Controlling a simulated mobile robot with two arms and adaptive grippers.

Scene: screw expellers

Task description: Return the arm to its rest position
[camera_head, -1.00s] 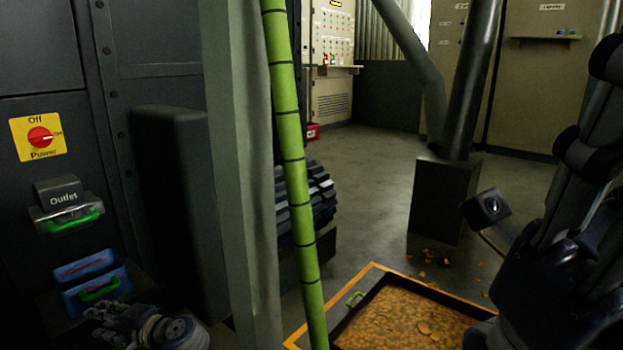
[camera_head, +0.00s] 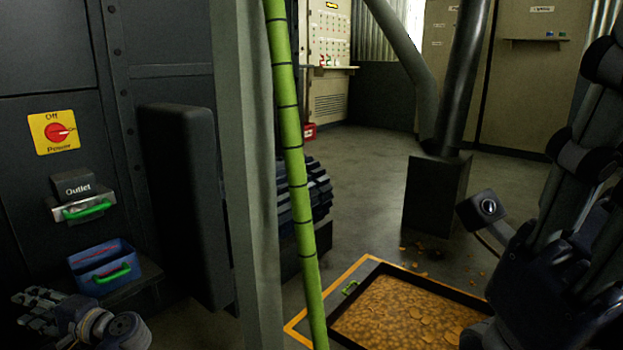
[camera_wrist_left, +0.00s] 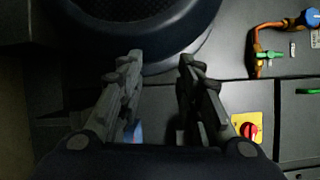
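My left gripper (camera_head: 38,302) is at the bottom left of the head view, in front of and lower than the blue bin (camera_head: 125,274), apart from it. In the left wrist view the left gripper (camera_wrist_left: 160,62) has its two fingers apart, with nothing between them. My right arm fills the right edge of the head view; its gripper fingers do not show.
A yellow power plate with a red knob (camera_head: 60,133) and the outlet drawer (camera_head: 80,207) are on the dark machine at left. A green pole (camera_head: 290,140) stands mid-view. A floor pit with an orange-edged frame (camera_head: 312,310) holds brownish pieces.

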